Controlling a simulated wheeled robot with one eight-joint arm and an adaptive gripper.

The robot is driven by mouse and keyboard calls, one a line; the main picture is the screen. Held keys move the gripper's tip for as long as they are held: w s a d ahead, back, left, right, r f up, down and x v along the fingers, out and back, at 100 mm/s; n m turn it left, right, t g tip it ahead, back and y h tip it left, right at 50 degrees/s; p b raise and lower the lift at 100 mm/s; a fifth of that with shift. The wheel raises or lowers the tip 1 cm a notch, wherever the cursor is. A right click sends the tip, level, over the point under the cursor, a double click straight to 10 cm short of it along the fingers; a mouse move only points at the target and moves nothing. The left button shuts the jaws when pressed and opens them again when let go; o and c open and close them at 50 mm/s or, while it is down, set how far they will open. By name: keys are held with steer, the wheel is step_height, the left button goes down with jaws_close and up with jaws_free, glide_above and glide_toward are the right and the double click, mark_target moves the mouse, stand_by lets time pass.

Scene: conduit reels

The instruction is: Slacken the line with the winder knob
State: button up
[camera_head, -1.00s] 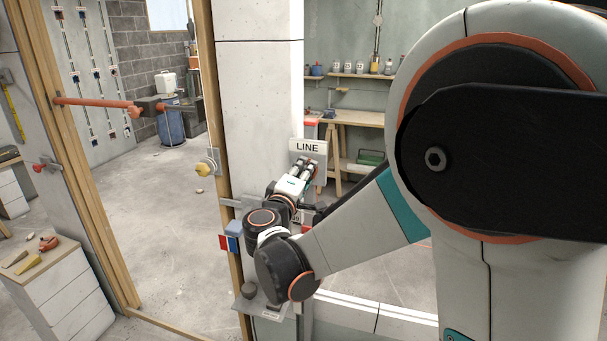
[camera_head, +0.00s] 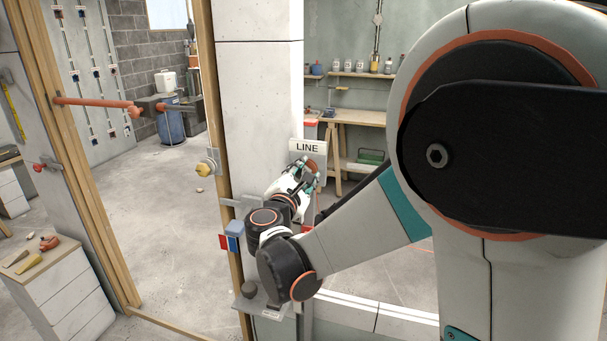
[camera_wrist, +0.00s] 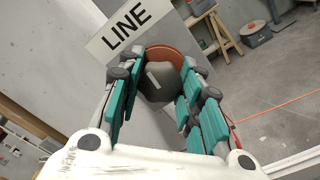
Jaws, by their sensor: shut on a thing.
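The winder knob (camera_wrist: 158,84) is a grey knob with a pale mark on its face, in front of a brown-orange disc (camera_wrist: 165,52). My gripper (camera_wrist: 162,80) is shut on the knob, with its green-padded fingers on either side. In the head view my gripper (camera_head: 307,174) is at the front of the pillar, just below the LINE sign (camera_head: 307,148). The knob is mostly hidden there by the fingers. A thin orange-red line (camera_wrist: 278,108) runs across the floor area at the right of the wrist view.
A yellow knob (camera_head: 204,169) sits on the wooden post to the left. The floor beyond is mostly clear.

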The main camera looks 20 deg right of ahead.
steer(key=n, duration=0.5)
steer(key=shift+n, duration=0.4)
stand_by(0.3)
steer(key=o, duration=1.1)
